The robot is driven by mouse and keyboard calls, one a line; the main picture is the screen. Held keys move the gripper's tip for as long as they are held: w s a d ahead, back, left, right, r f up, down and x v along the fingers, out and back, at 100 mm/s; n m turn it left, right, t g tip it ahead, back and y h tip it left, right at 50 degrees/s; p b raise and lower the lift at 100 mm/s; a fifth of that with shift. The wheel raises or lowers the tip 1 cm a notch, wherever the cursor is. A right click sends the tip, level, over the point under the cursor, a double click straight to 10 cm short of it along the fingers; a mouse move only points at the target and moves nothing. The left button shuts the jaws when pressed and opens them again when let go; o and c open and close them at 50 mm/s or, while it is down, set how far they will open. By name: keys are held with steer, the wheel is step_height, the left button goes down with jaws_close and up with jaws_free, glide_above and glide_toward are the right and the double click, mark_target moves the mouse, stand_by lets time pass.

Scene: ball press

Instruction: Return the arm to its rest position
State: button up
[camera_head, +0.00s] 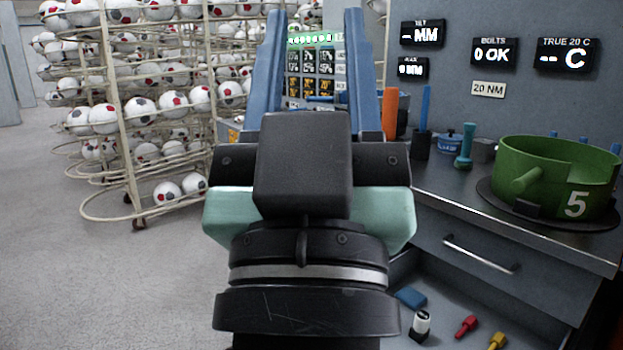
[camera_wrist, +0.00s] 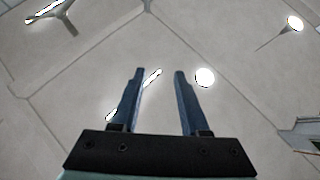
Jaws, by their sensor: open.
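My gripper (camera_head: 313,45) is raised in the middle of the head view, in front of the ball racks and the bench. Its two blue fingers point up and stand well apart with nothing held between them. In the wrist view my gripper (camera_wrist: 158,72) is open against the ceiling, and its fingers touch nothing. The black and pale green wrist hides part of the bench's left end in the head view.
Racks of footballs (camera_head: 140,105) stand at the left. At the right, a bench (camera_head: 450,200) bears a green ring (camera_head: 545,175) marked 5 and several upright tools. An open drawer (camera_head: 470,300) below holds small coloured parts. Floor (camera_head: 110,280) at left is clear.

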step_height(320, 180, up, 33)
steer(key=s+t+y+p, duration=0.1)
steer(key=s+p, duration=0.1)
steer(key=p, duration=2.9)
steer(key=shift+a+r, duration=0.15)
steer(key=shift+r, duration=0.05)
